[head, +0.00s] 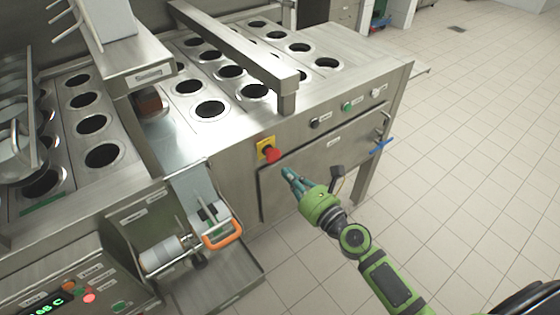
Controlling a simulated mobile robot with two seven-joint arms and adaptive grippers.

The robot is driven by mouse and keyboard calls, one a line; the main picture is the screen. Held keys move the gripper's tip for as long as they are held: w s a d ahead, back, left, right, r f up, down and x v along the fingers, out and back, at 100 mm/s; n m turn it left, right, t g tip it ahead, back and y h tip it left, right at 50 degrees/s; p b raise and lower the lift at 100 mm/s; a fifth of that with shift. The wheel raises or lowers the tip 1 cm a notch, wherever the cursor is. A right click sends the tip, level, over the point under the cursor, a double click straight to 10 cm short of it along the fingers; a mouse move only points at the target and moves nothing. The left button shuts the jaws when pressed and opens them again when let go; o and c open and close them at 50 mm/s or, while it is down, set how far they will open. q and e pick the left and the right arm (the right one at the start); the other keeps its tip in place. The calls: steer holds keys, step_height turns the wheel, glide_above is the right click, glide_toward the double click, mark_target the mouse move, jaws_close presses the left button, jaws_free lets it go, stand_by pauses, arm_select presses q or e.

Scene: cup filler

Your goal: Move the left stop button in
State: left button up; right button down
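The red stop button (271,154) stands out from a yellow plate (263,146) on the front panel of the steel cup filler. It is the only red mushroom-shaped button that I can make out. My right gripper (287,172) is just to the right of and below the button, pointing up and left towards the panel. Its teal fingers look shut together, with nothing seen between them. A small gap shows between the fingertips and the button in this view. My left gripper is not in view.
The filler (330,165) has rows of round holes on top, under a raised steel bar (240,50). Small buttons line its front, with a blue handle (381,146) at right. An orange-handled mechanism (222,237) stands lower left. The tiled floor (470,150) at right is clear.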

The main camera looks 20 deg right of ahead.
mark_target(273, 160)
steer(key=x, duration=0.4)
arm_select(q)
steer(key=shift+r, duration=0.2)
arm_select(e)
steer(key=shift+w, duration=0.1)
steer(key=shift+a, duration=0.1)
